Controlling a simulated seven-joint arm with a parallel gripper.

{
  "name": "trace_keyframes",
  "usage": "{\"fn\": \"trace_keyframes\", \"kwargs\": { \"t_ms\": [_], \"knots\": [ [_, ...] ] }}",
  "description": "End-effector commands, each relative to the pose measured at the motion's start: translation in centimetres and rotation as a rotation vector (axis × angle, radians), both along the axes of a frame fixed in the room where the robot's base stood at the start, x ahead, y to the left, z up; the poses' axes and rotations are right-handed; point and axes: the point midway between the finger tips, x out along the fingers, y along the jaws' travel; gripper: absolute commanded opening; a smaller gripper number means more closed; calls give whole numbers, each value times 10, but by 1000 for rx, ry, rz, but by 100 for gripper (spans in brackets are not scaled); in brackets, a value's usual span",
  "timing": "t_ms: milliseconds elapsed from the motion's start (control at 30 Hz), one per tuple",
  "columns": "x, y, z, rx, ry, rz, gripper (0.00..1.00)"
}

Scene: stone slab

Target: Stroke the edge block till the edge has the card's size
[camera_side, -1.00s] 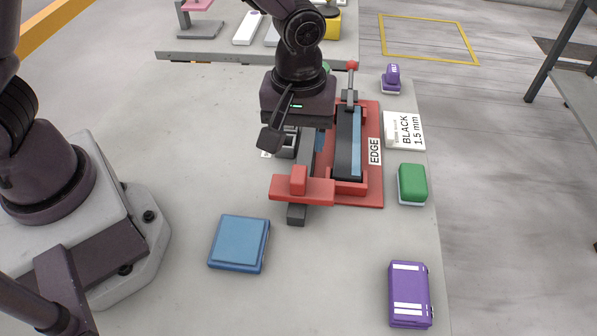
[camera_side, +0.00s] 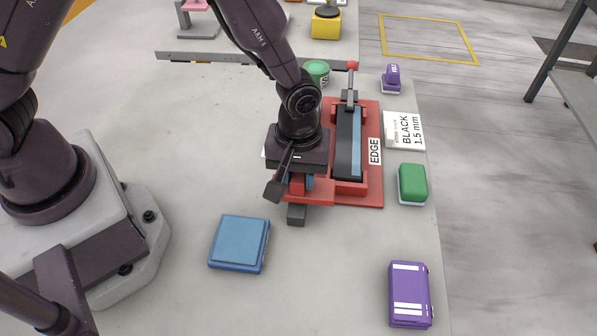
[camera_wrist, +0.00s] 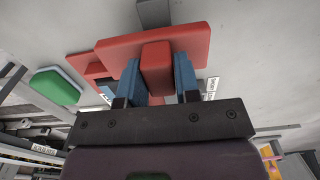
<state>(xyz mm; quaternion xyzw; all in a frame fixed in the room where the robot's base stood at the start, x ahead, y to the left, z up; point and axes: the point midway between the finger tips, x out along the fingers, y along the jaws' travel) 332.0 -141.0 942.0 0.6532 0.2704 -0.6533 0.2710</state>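A red fixture (camera_side: 374,190) with the label EDGE holds a long dark block (camera_side: 344,150) with a blue strip (camera_side: 356,140) along it. A dark rail (camera_side: 296,214) runs along its left side. A red crosspiece (camera_wrist: 195,40) with a raised red handle (camera_wrist: 157,68) is at the rail's near end. My gripper (camera_wrist: 158,75) is low over it, a blue finger on either side of the handle. I cannot tell whether the fingers press on it. The card (camera_side: 404,130) reads BLACK 1.5 mm and lies right of the fixture.
A green block (camera_side: 412,184), a purple box (camera_side: 409,294) and a small purple stamp-like object (camera_side: 391,79) line the slab's right side. A blue square pad (camera_side: 239,243) lies at front left. A green round object (camera_side: 317,72) stands behind. The slab's front middle is clear.

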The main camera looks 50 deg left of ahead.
Motion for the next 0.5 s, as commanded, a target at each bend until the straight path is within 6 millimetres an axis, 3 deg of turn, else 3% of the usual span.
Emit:
{"fn": "trace_keyframes", "kwargs": {
  "t_ms": [33,100,133,333,500],
  "knots": [
    [0,0,0,0,0,0,19],
    [0,0,0,0,0,0,3],
    [0,0,0,0,0,0,0],
    [6,6,0,1,-1,4,0],
    [37,35,0,0,-3,10,0]
  ]
}}
